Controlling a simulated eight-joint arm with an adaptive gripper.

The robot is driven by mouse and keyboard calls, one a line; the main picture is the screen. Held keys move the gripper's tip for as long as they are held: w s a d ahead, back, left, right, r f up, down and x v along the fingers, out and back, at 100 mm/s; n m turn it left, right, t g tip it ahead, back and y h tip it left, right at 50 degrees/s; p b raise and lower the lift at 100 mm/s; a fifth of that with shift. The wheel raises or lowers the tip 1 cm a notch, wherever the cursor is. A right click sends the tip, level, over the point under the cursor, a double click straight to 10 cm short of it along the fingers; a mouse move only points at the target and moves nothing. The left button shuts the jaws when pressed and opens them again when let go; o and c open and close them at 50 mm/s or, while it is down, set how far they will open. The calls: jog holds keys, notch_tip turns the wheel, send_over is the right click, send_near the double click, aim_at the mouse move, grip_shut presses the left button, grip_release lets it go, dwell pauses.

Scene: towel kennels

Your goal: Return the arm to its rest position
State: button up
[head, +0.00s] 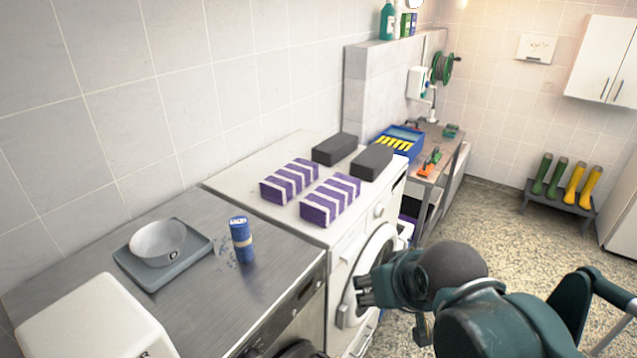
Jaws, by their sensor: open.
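My gripper (366,291) is in the lower middle of the head view, in front of the white washing machine (343,247) and below its top. Its fingers point left and are open, with nothing seen between them. My teal arm reaches in from the bottom right. Two purple-and-white striped folded towels (290,181) and (330,199) lie on the machine's top. Two dark grey blocks, perhaps folded towels, (335,148) and (371,162) lie behind them. The gripper is apart from all of these.
At left, a metal counter (195,310) holds a bowl (159,241) on a grey scale (190,264), a blue cylinder (241,240) and a white box (92,325). A blue crate (412,133) sits farther back. Boots (559,181) stand at right; the floor between is clear.

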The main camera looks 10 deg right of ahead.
notch_tip(320, 180, down, 10)
jog(key=b, duration=0.9)
jog(key=shift+r, duration=0.2)
dwell(0.5)
